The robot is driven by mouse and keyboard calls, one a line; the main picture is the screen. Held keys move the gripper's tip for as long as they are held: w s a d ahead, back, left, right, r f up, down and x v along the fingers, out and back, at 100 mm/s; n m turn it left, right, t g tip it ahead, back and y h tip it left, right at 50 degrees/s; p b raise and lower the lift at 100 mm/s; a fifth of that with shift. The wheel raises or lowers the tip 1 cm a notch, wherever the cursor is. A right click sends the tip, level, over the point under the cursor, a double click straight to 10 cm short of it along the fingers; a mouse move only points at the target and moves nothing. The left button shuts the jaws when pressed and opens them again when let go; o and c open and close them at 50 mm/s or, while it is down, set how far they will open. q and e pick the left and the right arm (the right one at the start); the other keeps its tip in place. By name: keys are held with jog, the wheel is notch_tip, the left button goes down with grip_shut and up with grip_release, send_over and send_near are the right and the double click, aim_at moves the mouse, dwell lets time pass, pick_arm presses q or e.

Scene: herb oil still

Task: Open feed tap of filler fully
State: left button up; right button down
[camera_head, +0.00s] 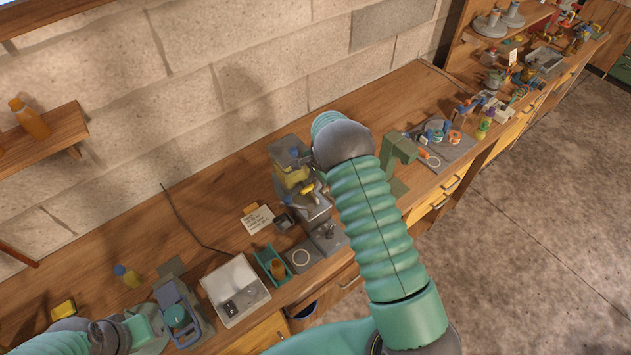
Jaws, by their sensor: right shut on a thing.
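The filler (292,178) stands on the wooden bench left of my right forearm, a grey unit with yellow liquid in its upper vessel. A yellow-handled part (308,189) shows on its front, and a small blue part shows near its top. My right gripper (305,160) reaches in from the right at the filler's top, shut on a small part there that seems to be the feed tap. The wrist and fingers hide much of it, so the tap's angle cannot be told. My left gripper (100,332) is at the lower left, away from the filler; its jaws are unclear.
A green stand (398,152) is close right of my forearm. The bench behind the filler is clear.

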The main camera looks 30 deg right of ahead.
jog(key=shift+w+a+r, duration=0.1)
jog(key=shift+a+r, duration=0.05)
jog(key=shift+a, duration=0.75)
pick_arm(q)
jog(key=shift+a, duration=0.45)
jog(key=shift+s+d, duration=0.15)
pick_arm(e)
jog(key=shift+d, duration=0.2)
pick_arm(q)
jog(key=shift+f, duration=0.15)
